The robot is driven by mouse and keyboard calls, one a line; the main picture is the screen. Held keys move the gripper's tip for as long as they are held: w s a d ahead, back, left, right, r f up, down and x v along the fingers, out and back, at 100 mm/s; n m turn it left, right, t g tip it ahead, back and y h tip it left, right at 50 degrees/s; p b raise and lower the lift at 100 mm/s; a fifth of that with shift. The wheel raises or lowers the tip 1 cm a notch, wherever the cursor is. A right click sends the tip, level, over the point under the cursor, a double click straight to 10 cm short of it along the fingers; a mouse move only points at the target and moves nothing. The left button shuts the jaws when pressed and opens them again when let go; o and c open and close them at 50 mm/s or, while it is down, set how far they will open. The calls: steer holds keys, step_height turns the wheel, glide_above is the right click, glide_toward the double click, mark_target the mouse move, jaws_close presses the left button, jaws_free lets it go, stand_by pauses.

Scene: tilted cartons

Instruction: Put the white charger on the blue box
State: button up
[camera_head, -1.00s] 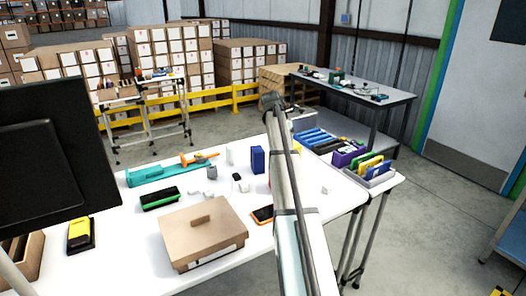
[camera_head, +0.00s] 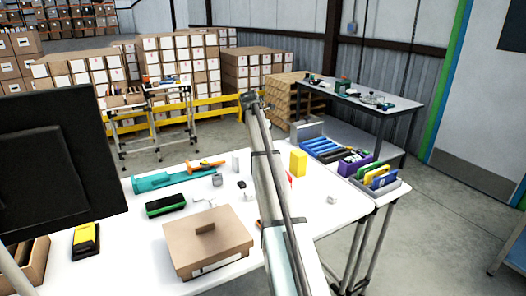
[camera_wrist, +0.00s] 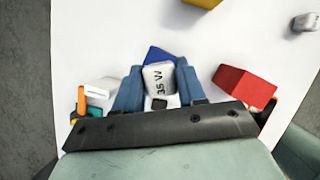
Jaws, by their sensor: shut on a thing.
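The white charger (camera_wrist: 158,78), marked "35 W", is between the two blue fingers of my gripper (camera_wrist: 158,85) in the wrist view. The fingers are shut on its sides. The blue box (camera_wrist: 157,53) shows just beyond the charger, which covers part of it. I cannot tell whether the charger touches the box or is above it. In the head view my own arm hides the gripper, the charger and the blue box.
A red box (camera_wrist: 245,86) lies right of the gripper. A yellow box (camera_head: 298,162) stands farther back. A small white item (camera_head: 333,197) is at right. A brown carton (camera_head: 207,240), a teal tool (camera_head: 170,179) and several small items share the table (camera_head: 130,265).

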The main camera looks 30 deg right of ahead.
steer(key=shift+f, duration=2.3)
steer(key=shift+f, duration=0.1)
steer(key=o, duration=1.1)
steer(key=shift+c, duration=0.2)
steer(key=v, duration=1.2)
